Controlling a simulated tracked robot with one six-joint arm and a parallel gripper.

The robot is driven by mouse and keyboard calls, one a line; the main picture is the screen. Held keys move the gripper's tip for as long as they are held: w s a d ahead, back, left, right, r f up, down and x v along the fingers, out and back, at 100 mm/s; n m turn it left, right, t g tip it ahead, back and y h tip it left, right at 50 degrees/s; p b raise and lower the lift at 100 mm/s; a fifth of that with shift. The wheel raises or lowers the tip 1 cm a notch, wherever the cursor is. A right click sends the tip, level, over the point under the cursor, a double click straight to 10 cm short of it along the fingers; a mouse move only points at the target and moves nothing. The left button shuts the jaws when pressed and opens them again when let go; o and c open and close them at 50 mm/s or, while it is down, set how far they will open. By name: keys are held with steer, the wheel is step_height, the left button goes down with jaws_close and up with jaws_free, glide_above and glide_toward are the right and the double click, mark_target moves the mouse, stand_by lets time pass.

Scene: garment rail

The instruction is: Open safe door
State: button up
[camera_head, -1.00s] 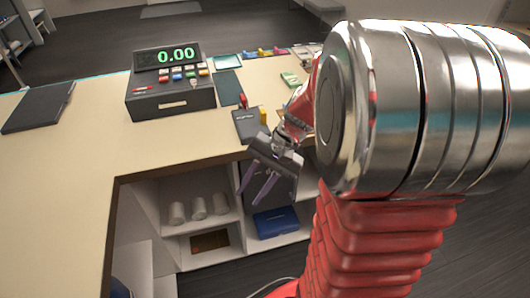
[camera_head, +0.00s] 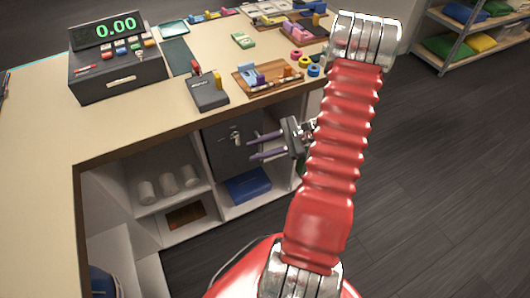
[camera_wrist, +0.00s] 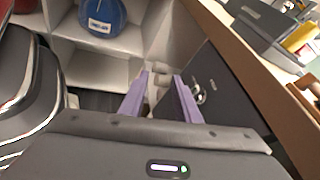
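The safe (camera_head: 222,158) is a dark grey box in an upper compartment under the counter. Its door looks shut, and a silver handle or key (camera_head: 236,136) sticks out of its front. In the wrist view the dark door (camera_wrist: 222,94) is at the right, with the silver handle (camera_wrist: 198,93) close beside the right finger. My gripper (camera_head: 251,148) is open and empty, its two purple fingers pointing left in front of the door. It also shows in the wrist view (camera_wrist: 163,78). I cannot tell whether a finger touches the handle.
A blue box (camera_head: 247,186) lies below the safe. White rolls (camera_head: 168,183) stand left of it. The floor (camera_head: 430,170) is clear at right.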

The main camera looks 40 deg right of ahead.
steer(key=s+d+f+m+t+h, duration=0.3)
steer(key=s+d+f+m+t, duration=0.1)
steer(key=d+f+m, duration=0.1)
steer(key=s+d+f+m+t+h, duration=0.3)
steer(key=d+f+m+t, duration=0.2)
steer(key=f, duration=0.4)
steer(key=d+m, duration=0.1)
steer(key=d, duration=0.1)
steer(key=shift+s+d, duration=0.3)
steer(key=shift+s, duration=0.05)
steer(key=shift+w+f, duration=0.1)
steer(key=x, duration=1.3)
steer(key=shift+w+a, duration=0.15)
steer(key=shift+w, duration=0.2)
steer(key=shift+c, duration=0.4)
jaws_close()
